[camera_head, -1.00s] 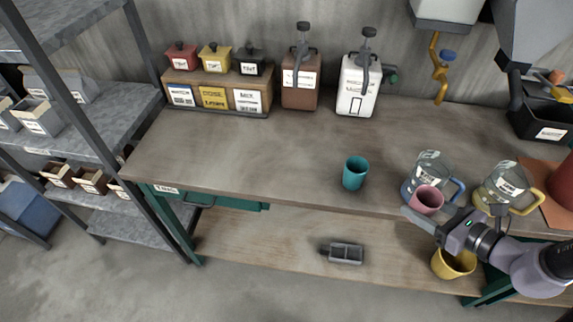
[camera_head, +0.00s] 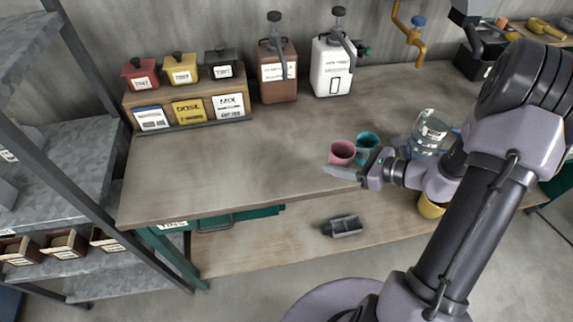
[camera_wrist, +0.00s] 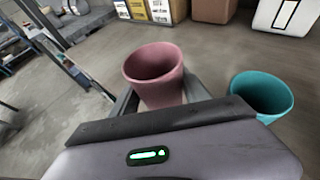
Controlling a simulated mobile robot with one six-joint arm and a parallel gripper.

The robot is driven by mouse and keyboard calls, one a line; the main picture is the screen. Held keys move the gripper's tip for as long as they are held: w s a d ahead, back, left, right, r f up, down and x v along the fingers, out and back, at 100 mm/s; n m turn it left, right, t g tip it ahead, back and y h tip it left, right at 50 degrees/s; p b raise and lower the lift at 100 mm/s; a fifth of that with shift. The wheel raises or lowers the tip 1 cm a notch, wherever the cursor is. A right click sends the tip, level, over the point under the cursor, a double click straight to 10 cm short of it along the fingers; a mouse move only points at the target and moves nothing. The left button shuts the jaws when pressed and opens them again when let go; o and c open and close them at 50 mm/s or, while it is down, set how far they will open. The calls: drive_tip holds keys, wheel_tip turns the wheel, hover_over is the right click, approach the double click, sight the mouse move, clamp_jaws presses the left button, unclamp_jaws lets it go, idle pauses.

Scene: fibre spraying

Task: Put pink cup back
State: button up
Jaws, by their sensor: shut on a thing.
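The pink cup (camera_head: 342,152) is upright in my gripper (camera_head: 345,168), above the front part of the workbench. In the wrist view the pink cup (camera_wrist: 155,75) sits between the two fingers of my gripper (camera_wrist: 158,100), which are shut on it. A teal cup (camera_head: 368,142) stands on the bench just right of the pink cup. The teal cup also shows in the wrist view (camera_wrist: 262,97), to the right of my gripper. The gap between the two cups is small.
A clear jug (camera_head: 430,132) stands on the bench to the right. A brown dispenser (camera_head: 278,78) and a white dispenser (camera_head: 331,70) stand at the back, beside a box rack (camera_head: 188,108). Metal shelves (camera_head: 70,160) are on the left. The bench's left half (camera_head: 200,170) is clear.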

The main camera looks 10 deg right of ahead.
drive_tip(key=b, duration=0.2)
hover_over(298, 169)
drive_tip(key=shift+f, duration=0.7)
wheel_tip(298, 169, down, 4)
drive_tip(key=shift+r+b, duration=0.2)
drive_tip(key=shift+b, duration=1)
drive_tip(key=shift+r, duration=0.2)
drive_tip(key=shift+f, duration=0.15)
drive_tip(key=o, duration=1.6)
drive_tip(key=shift+c, duration=0.2)
